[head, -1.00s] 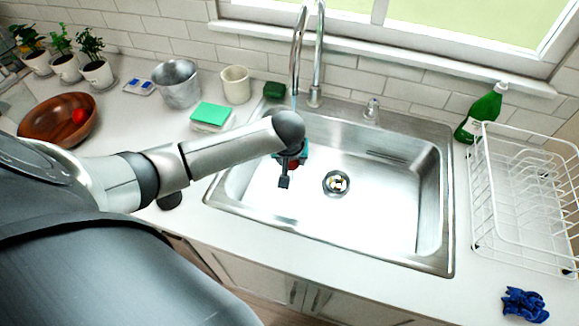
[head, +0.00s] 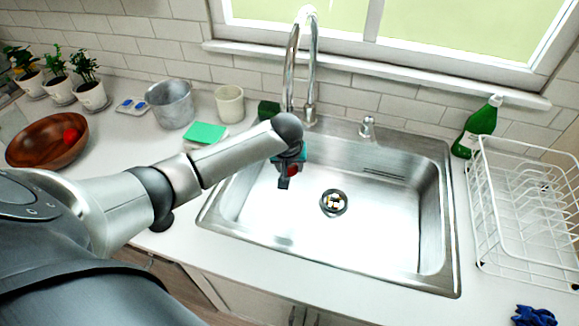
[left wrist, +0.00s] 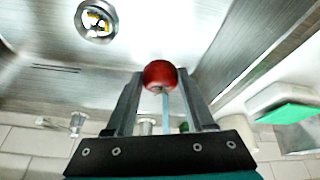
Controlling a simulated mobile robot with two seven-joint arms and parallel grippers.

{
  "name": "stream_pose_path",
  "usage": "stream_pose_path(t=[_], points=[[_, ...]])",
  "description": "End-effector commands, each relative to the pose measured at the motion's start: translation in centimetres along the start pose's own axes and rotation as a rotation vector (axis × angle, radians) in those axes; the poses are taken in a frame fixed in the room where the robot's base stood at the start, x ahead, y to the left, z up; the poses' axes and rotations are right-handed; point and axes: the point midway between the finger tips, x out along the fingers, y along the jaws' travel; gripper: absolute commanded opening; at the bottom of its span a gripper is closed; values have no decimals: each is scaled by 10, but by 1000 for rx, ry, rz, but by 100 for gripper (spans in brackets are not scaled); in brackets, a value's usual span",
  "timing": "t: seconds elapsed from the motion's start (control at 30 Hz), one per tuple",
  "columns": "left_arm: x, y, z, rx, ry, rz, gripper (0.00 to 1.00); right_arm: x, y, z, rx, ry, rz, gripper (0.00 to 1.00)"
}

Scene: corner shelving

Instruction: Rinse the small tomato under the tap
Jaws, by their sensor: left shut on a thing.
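The small red tomato (left wrist: 160,75) is held between the fingertips of my left gripper (left wrist: 160,82) in the left wrist view. In the head view my left gripper (head: 287,178) hangs over the left rear part of the steel sink (head: 400,232), and a bit of the tomato (head: 293,170) shows. The tap (head: 312,60) arches above it; its spout ends just behind my wrist. A thin pale blue strip (left wrist: 165,105), which looks like water, meets the tomato in the left wrist view. My right gripper is not in view.
A wooden bowl (head: 30,150) with a red item (head: 72,134) stands at left. A green bottle (head: 478,128) and white dish rack (head: 500,225) stand at right.

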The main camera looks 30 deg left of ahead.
Motion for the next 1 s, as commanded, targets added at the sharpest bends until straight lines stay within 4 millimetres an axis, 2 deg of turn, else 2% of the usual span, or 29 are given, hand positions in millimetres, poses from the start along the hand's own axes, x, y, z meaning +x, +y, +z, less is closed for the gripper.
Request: stream_pose_path(t=[0.63, 1.0], points=[[-1, 12, 1, 0, 1, 0, 1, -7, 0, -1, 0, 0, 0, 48], [-1, 7, 1, 0, -1, -1, 1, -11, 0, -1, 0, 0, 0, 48]])
